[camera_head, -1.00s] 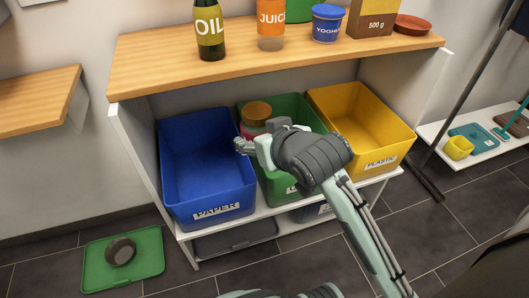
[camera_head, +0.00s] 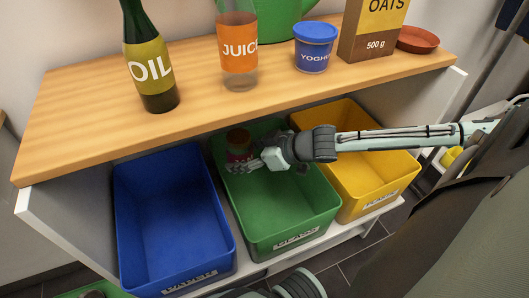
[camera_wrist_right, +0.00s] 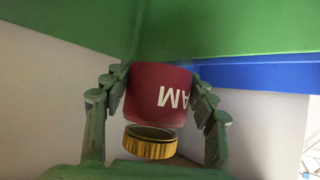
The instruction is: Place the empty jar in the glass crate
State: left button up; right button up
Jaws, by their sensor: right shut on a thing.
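The jar (camera_head: 239,146) has a dark red label and a brown-gold lid. In the head view it is upright over the back-left part of the green glass crate (camera_head: 290,236); its height against the rim is hard to tell. My right gripper (camera_head: 258,163) is shut on it from the front right. In the right wrist view the jar (camera_wrist_right: 160,93) appears upside down between the two fingers, its gold lid (camera_wrist_right: 150,142) towards the bottom of the picture. The jar's contents are hidden by the label.
A blue paper crate (camera_head: 174,215) stands left of the green one, a yellow crate (camera_head: 370,178) right. The wooden shelf top (camera_head: 110,85) overhangs them, holding an oil bottle (camera_head: 150,60), a juice bottle (camera_head: 238,50), a yoghurt tub (camera_head: 314,47) and an oats box (camera_head: 372,28).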

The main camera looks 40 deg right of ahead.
jog(key=b, duration=0.2)
send_over(249, 200)
notch_tip(249, 200, down, 14)
jog(key=shift+w+a+r, duration=0.1)
jog(key=shift+r, duration=0.15)
pick_arm(q)
jog(key=a+b+v, duration=0.1)
jog(key=v, duration=0.6)
jog(key=shift+w+r, duration=0.15)
jog(key=shift+r, duration=0.1)
pick_arm(e)
jog(key=shift+f, duration=2.15)
jog(key=shift+f, duration=0.1)
jog(key=o, duration=1)
pick_arm(q)
jog(key=shift+r, duration=0.15)
pick_arm(e)
jog(key=shift+r, duration=0.2)
pick_arm(q)
jog(key=x, duration=0.2)
jog(key=p+x, duration=0.1)
jog(key=x, duration=0.1)
jog(key=shift+d, duration=0.25)
pick_arm(e)
jog(key=v, duration=0.7)
jog(key=shift+s, duration=0.25)
